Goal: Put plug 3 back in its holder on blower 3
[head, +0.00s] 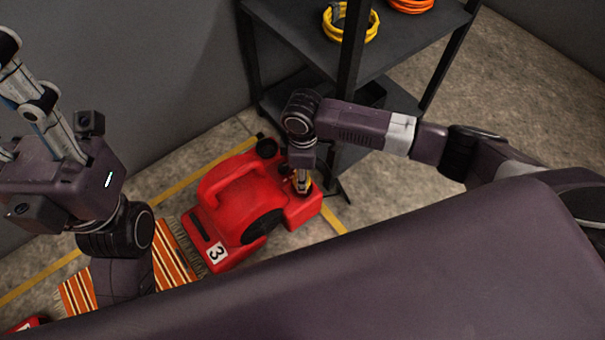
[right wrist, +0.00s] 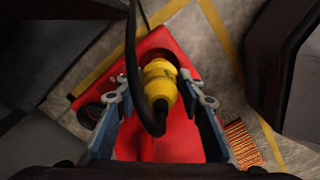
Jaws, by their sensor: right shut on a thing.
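Blower 3 (head: 225,205) is a red machine on the floor with a white label reading 3 (head: 216,253); its red body also fills the middle of the right wrist view (right wrist: 165,140). My right gripper (head: 303,184) points down over the blower's right end. In the right wrist view its fingers (right wrist: 158,105) are shut on plug 3 (right wrist: 159,80), a yellow plug with a black cable. I cannot tell whether the plug touches the blower; the holder is hidden. My left gripper (head: 35,95) is raised at the far left, its fingertips partly out of frame.
A dark shelf rack (head: 400,45) stands behind the blower, with a yellow cable coil (head: 350,25) and an orange coil (head: 410,4). An orange striped rug (head: 172,255) lies at the blower's left. Yellow lines (head: 195,178) mark the concrete floor. A grey wall (head: 170,70) is behind.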

